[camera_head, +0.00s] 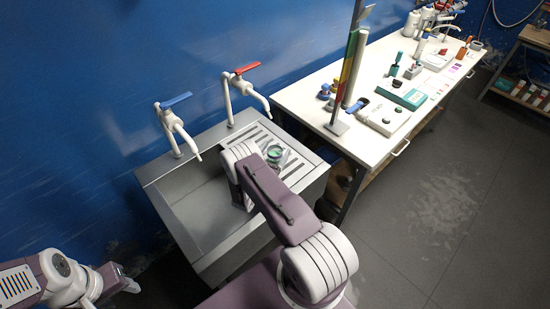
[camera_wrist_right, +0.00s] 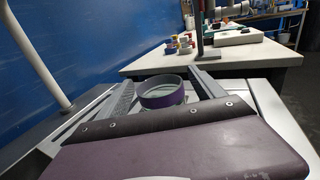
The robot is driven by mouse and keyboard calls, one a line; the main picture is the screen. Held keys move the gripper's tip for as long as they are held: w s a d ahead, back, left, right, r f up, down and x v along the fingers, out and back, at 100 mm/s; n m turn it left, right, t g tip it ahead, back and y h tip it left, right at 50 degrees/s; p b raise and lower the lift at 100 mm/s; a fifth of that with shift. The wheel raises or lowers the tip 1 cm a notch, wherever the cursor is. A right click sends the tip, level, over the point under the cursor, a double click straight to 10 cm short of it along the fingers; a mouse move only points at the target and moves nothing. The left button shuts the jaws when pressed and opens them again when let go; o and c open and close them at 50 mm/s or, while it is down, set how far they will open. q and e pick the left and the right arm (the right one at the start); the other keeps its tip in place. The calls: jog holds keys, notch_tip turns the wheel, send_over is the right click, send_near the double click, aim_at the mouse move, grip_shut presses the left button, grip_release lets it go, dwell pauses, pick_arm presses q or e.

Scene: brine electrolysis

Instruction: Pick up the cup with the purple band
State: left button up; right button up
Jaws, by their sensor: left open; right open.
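The cup with the purple band (camera_wrist_right: 162,99) appears in the right wrist view just beyond the edge of my right gripper's body, and its lower part is hidden. In the head view the cup (camera_head: 274,152) shows as a small round greenish rim over the sink's ribbed drainboard, partly behind my right arm. My right gripper (camera_wrist_right: 166,88) is open, with a grey finger on each side of the cup; contact cannot be made out. My left gripper (camera_head: 126,279) is open and empty at the lower left, well away from the cup.
The metal sink (camera_head: 168,207) has a basin left of the drainboard. A blue-handled tap (camera_head: 176,126) and a red-handled tap (camera_head: 243,90) rise behind it. The white table (camera_head: 305,98) at right carries bottles, boxes and an upright coloured stand (camera_head: 349,65). Floor at right is clear.

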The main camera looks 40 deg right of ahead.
grip_shut()
jog(key=shift+r, duration=0.1)
